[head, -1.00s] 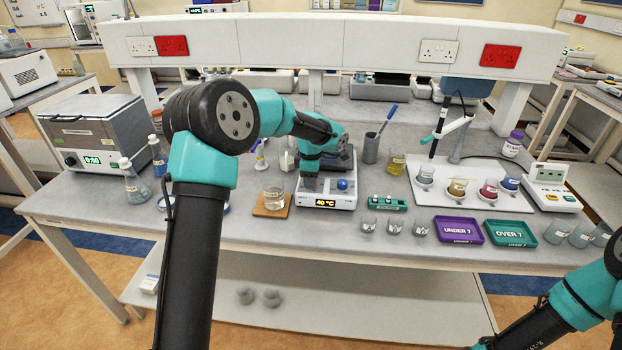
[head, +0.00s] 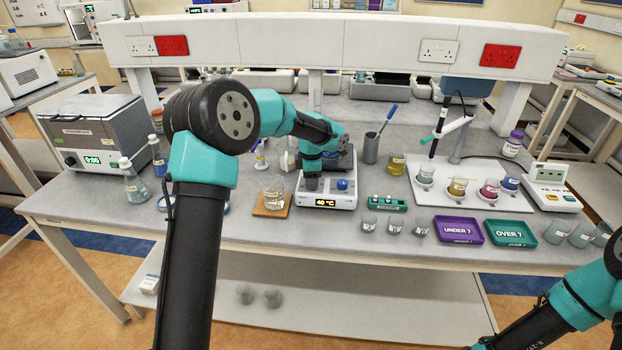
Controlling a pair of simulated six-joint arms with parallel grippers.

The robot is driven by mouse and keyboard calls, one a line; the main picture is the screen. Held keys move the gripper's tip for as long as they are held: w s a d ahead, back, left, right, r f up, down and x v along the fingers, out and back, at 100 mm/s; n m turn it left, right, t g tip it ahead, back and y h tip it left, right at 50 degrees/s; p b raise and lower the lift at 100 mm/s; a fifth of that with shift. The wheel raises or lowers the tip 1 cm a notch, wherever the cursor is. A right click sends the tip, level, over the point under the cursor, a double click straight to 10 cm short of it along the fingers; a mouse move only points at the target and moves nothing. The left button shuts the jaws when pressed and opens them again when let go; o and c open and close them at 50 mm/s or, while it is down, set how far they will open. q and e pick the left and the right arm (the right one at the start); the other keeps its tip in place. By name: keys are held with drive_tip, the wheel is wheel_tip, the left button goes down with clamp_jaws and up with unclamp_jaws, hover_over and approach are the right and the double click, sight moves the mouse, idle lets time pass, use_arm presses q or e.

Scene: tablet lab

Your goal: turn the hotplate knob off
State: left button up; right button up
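The hotplate (head: 325,202) is a white unit on the bench with a lit display reading 40 °C on its front. A blue knob (head: 342,185) sits on the right of its sloped front. A second knob position, left of the blue one, is covered by my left gripper (head: 312,188). The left gripper points down onto the hotplate's front from above, and its fingers are too small and hidden to tell whether they are open. My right gripper is outside the picture; only part of that arm shows at the lower right.
A beaker on a cork mat (head: 271,208) stands just left of the hotplate. A green vial rack (head: 388,203) and small beakers (head: 394,225) are to the right. A pen cup (head: 371,148) and an amber beaker (head: 397,164) stand behind. Purple (head: 458,230) and green trays (head: 511,233) lie further right.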

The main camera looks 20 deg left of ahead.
use_arm(q)
drive_tip(key=shift+o, duration=1.3)
wheel_tip(320, 180, up, 17)
drive_tip(key=shift+s+d+r, duration=0.15)
drive_tip(key=shift+s+r, duration=0.05)
drive_tip(key=shift+s, duration=0.15)
